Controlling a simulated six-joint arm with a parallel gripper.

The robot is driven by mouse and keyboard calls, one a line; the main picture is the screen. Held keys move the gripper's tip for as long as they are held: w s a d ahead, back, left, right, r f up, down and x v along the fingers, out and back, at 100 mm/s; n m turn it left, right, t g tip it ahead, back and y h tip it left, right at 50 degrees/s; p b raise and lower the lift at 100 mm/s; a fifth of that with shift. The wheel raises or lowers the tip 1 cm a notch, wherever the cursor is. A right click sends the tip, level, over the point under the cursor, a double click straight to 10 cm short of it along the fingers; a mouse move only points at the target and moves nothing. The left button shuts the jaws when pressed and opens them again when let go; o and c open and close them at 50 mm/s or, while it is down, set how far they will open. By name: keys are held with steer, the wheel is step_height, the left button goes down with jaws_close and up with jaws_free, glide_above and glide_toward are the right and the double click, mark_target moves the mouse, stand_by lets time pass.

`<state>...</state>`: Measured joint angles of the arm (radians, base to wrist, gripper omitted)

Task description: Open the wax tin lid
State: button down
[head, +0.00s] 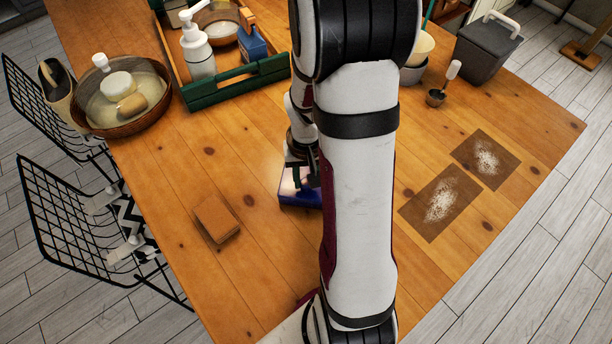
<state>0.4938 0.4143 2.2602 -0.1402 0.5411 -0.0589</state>
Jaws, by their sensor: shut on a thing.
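The wax tin (301,201) looks like a low, dark blue box with a paler top, standing on the wooden island (262,262) near its middle. My arm hides its right part. My gripper (303,178) points down at the top of the tin and is shut on its lid, though the fingertips are small and partly hidden behind my arm. I cannot tell whether the lid is still seated or lifted off the tin.
A brown block (216,219) lies left of the tin. A green-edged wooden tray (238,84) with a white pump bottle (197,52) stands behind. A brown bowl (128,128) is at left. Two brown sheets with white powder (440,203) lie at right. A grey bin (487,50) stands back right.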

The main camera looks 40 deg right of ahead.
steer(key=shift+r, duration=0.1)
stand_by(0.7)
steer(key=r+g+y, duration=0.1)
steer(key=w+d+r+g+y, duration=0.1)
steer(key=w+d+r+y, duration=0.1)
steer(key=shift+g, duration=0.4)
steer(key=shift+w+d+r+g+y, duration=0.5)
steer(key=shift+d+r+g+y, duration=0.2)
steer(key=shift+y, duration=0.2)
steer(key=shift+w+d+r+g+y, duration=0.55)
steer(key=shift+w+d+g+y, duration=0.25)
steer(key=shift+g+y, duration=0.1)
steer(key=c, duration=0.6)
jaws_free()
steer(key=shift+r, duration=0.15)
